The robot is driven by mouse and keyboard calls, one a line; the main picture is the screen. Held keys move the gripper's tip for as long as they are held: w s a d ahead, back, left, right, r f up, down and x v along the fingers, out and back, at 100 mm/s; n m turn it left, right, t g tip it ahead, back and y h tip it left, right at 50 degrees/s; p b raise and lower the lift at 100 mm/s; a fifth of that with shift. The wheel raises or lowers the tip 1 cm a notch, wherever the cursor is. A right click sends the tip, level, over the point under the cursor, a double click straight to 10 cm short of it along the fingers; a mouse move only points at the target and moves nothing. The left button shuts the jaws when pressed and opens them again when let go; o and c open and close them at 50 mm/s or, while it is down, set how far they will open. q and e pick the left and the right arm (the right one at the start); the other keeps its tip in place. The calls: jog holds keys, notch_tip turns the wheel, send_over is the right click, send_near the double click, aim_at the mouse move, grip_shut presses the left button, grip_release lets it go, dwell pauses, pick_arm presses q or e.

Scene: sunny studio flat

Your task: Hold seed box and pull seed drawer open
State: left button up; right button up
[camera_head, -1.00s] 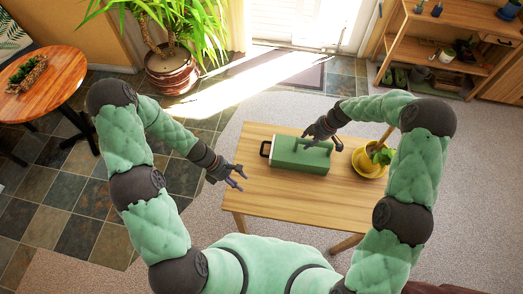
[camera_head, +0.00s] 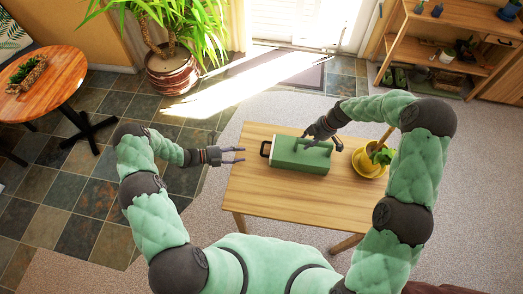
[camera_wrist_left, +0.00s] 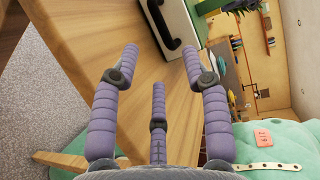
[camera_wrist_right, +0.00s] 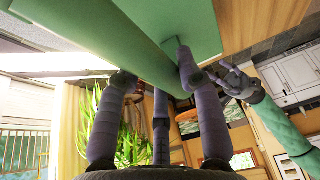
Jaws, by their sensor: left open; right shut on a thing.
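The green seed box (camera_head: 300,155) stands on the wooden table. A dark drawer handle (camera_head: 265,149) sticks out from its left end. This end, with a pale front and the dark handle (camera_wrist_left: 170,43), shows at the top of the left wrist view. My left gripper (camera_head: 238,155) is open and empty, to the left of the handle and apart from it, its fingers pointing right toward it. My right gripper (camera_head: 318,143) is shut on the top of the seed box, near its right part. In the right wrist view the green box (camera_wrist_right: 150,40) fills the space between the fingers.
The wooden table (camera_head: 270,205) is clear in front of the box. A yellow pot with a plant (camera_head: 368,162) stands right of the box. A round table (camera_head: 60,85) and a large potted plant (camera_head: 172,75) are farther off to the left.

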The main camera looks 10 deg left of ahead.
aim_at(262, 151)
pick_arm(q)
jog(key=x, duration=1)
jog(key=shift+w+d+f, duration=0.1)
grip_shut()
